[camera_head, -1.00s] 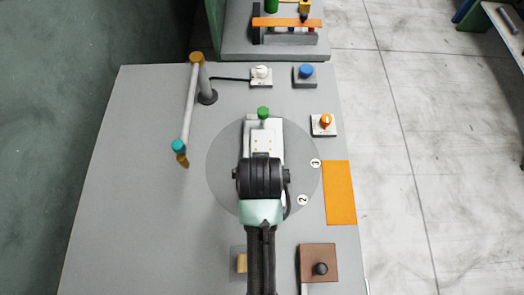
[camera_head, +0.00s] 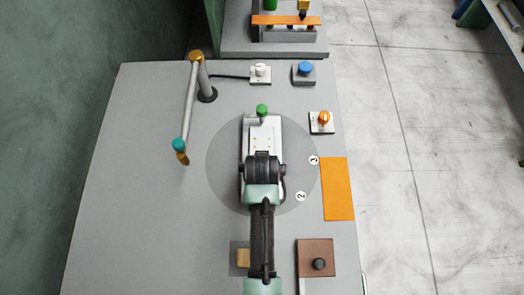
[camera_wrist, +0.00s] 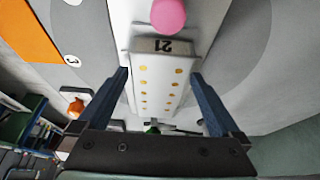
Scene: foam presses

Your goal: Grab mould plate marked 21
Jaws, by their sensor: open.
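The mould plate marked 21 (camera_wrist: 160,85) is a pale block with rows of orange dots and a "21" label on its near end, in the wrist view. In the head view it shows partly as a white shape (camera_head: 263,136) on the round grey turntable (camera_head: 225,155), its near part hidden by my wrist. My gripper (camera_wrist: 160,76) is open, with one dark blue finger on each side of the plate. Gaps show beside it; I see no grip on it. The fingertips are hidden in the head view.
A pink knob (camera_wrist: 168,14) stands by the plate's labelled end. A green knob (camera_head: 262,110) stands at its far end. A jointed post (camera_head: 190,105) rises at left. Blue (camera_head: 305,69) and orange (camera_head: 323,118) controls and an orange mat (camera_head: 337,189) lie right.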

